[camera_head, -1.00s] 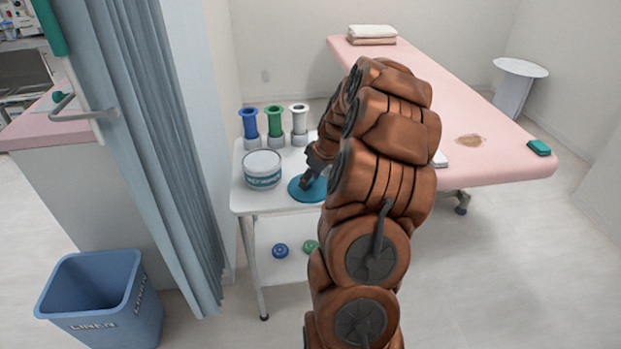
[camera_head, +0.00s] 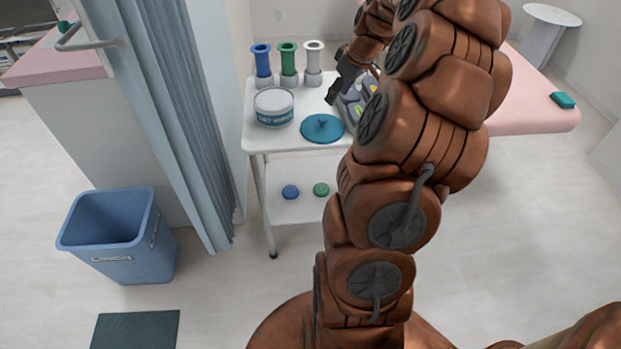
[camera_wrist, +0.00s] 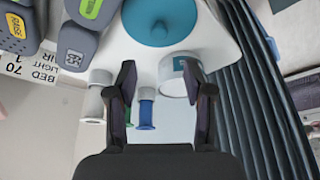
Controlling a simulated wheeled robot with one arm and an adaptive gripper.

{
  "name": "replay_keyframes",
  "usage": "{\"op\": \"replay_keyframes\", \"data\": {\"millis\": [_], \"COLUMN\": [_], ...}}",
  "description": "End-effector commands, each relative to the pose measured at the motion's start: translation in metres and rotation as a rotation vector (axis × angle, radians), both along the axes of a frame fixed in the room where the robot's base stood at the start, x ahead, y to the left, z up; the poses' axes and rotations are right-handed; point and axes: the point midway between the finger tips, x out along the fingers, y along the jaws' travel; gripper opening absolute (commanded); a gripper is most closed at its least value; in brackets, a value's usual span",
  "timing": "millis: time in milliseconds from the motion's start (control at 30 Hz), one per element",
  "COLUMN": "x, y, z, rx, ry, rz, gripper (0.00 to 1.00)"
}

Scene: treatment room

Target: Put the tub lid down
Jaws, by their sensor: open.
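The teal tub lid (camera_head: 322,128) lies flat on the white trolley top (camera_head: 256,140), knob up, to the right of the tub. The white tub with a teal band (camera_head: 274,107) stands on the same top. My gripper (camera_head: 330,98) is open and empty, above and behind the lid and apart from it. In the wrist view, the lid (camera_wrist: 160,20) shows at the top, beyond the spread fingers (camera_wrist: 162,100). The tub (camera_wrist: 172,80) shows partly behind the right finger.
Blue, green and white spools (camera_head: 288,62) stand at the back of the trolley. A grey keypad (camera_head: 352,100) is partly hidden by my arm. Blue and green discs (camera_head: 291,192) lie on the lower shelf. A linen bin (camera_head: 118,240) and curtain (camera_head: 175,110) are at left.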

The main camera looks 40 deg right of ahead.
Motion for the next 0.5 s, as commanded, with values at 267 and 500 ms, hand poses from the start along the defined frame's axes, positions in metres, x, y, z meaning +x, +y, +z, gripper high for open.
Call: {"op": "replay_keyframes", "data": {"millis": [267,500], "x": [0.009,-0.031], "y": [0.098,0.238], "z": [0.009,0.011], "rx": [0.058,0.108], "ry": [0.07,0.244], "rz": [0.055,0.091], "gripper": [0.52,0.52]}}
